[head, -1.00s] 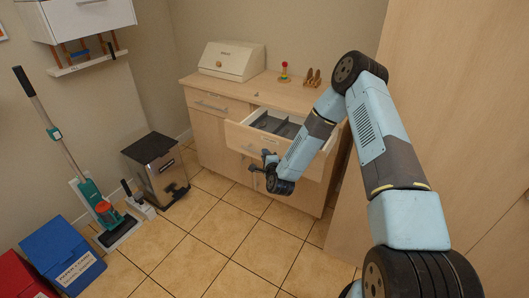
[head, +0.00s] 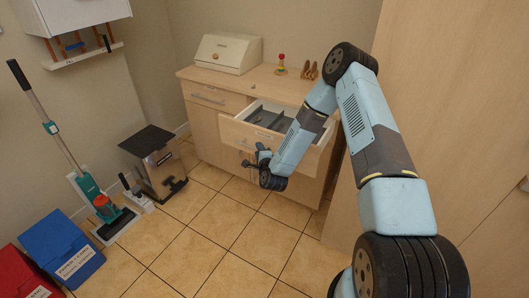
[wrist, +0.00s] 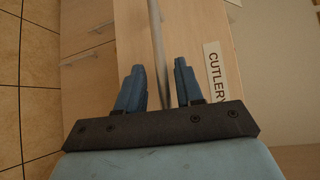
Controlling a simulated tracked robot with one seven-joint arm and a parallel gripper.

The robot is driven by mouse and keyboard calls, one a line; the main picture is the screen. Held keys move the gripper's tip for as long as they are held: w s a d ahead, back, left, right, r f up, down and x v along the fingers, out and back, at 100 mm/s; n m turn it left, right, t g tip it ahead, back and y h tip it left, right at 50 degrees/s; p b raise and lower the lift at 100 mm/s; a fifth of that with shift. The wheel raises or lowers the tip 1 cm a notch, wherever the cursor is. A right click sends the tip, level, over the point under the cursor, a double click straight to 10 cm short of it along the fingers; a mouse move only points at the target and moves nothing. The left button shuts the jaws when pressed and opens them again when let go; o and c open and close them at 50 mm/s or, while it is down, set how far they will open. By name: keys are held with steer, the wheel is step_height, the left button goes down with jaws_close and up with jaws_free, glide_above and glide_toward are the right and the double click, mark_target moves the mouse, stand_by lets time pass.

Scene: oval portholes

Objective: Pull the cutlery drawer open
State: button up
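The cutlery drawer (head: 238,134) is pulled partway out of the wooden cabinet, and a grey divided tray (head: 282,123) shows inside it. In the wrist view the drawer front carries a white label reading CUTLERY (wrist: 215,72). A metal bar handle (wrist: 157,40) runs up the wrist view, its lower end between my fingers. My gripper (head: 258,158) is at the drawer front, and in the wrist view its two blue fingers (wrist: 160,78) stand apart on either side of the bar, with gaps visible. My arm hides the drawer's right part.
A shut drawer (head: 208,97) is at the left of the cabinet. A bread box (head: 228,54) and small items stand on top. A bin (head: 155,163), a floor mop (head: 92,190) and a blue box (head: 60,252) stand left. Tiled floor before the drawer is clear.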

steer(key=v, duration=1.3)
steer(key=shift+s, duration=0.4)
